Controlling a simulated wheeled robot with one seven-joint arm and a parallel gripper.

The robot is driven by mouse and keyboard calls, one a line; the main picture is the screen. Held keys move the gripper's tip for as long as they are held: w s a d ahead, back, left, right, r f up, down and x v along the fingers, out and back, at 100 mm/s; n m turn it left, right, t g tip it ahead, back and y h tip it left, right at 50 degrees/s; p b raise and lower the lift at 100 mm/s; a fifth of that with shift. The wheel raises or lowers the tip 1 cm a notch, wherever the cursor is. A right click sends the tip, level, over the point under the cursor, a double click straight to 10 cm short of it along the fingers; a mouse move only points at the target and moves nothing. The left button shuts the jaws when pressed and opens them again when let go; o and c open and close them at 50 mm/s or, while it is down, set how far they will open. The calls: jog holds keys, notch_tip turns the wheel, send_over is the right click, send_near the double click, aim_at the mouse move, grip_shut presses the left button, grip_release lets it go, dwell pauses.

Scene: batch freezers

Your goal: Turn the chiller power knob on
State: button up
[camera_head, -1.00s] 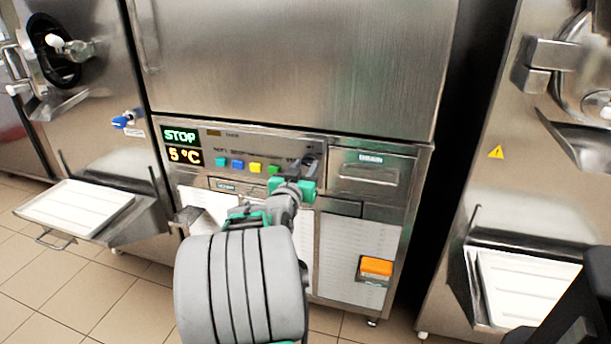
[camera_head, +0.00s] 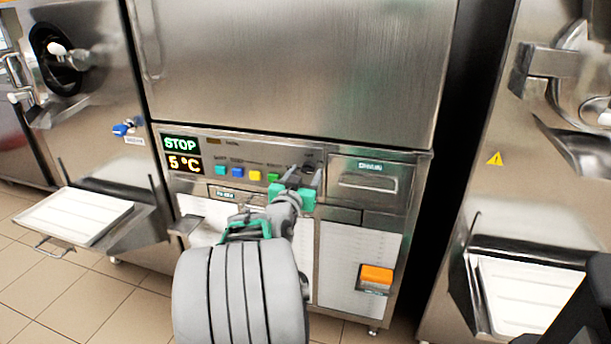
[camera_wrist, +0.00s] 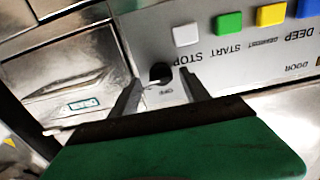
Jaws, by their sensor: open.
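The chiller (camera_head: 300,70) is a steel cabinet with a control panel, and its display (camera_head: 182,154) reads STOP and 5 °C. In the wrist view a small dark round knob (camera_wrist: 160,73) is on the panel, with an OFF label just below it. My gripper (camera_head: 305,172) is open at the panel's right end, and in the head view it largely hides the knob. In the wrist view its two fingers (camera_wrist: 160,78) stand on either side of the knob with visible gaps. I cannot tell how deep the fingertips reach around it.
Coloured buttons (camera_head: 246,173) run along the panel left of my gripper. A drawer (camera_head: 370,177) with a handle is to its right. An orange switch (camera_head: 376,275) is lower right. Machines with white trays (camera_head: 75,215) stand on both sides.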

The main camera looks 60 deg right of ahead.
jog(key=s+a, duration=0.1)
jog(key=a, duration=0.6)
jog(key=shift+s+a+p, duration=0.15)
jog(key=shift+a+p, duration=0.2)
jog(key=shift+a, duration=0.05)
jog(key=w+a+r+n+t+y+p, duration=0.25)
jog(key=w+a+r+y+p, duration=0.2)
jog(key=w+a+p, duration=0.55)
jog(key=w+a+r+n+t+y+p, duration=0.2)
jog(key=w+a+r+n+y+p, duration=0.35)
jog(key=a, duration=0.65)
jog(key=s+a+r+n+g+y+p, duration=0.1)
jog(key=s+a+n+y+p, duration=0.1)
jog(key=a, duration=0.7)
jog(key=s+a+r+n+g+y+p, duration=0.1)
jog(key=s+a+r+n+y+p, duration=0.1)
jog(key=a+p, duration=0.4)
jog(key=s+a+r+n+g+y+p, duration=0.2)
jog(key=s+a+n+y+p, duration=0.1)
jog(key=a, duration=0.8)
jog(key=shift+s+a+r+n+y+p, duration=0.35)
jog(key=shift+n+p, duration=0.45)
jog(key=shift+p, duration=0.3)
